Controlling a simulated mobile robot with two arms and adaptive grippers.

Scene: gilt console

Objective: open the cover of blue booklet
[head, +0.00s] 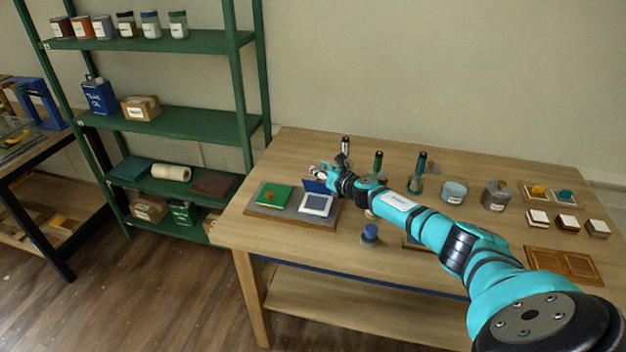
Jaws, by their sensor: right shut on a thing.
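My left gripper is not in view.
A green booklet (274,195) lies left of the blue one on the grey mat (280,212). A blue-topped knob (370,233) stands in front of my arm. Bottles, jars and small blocks stand at the table's back and right. The front left tabletop is clear.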

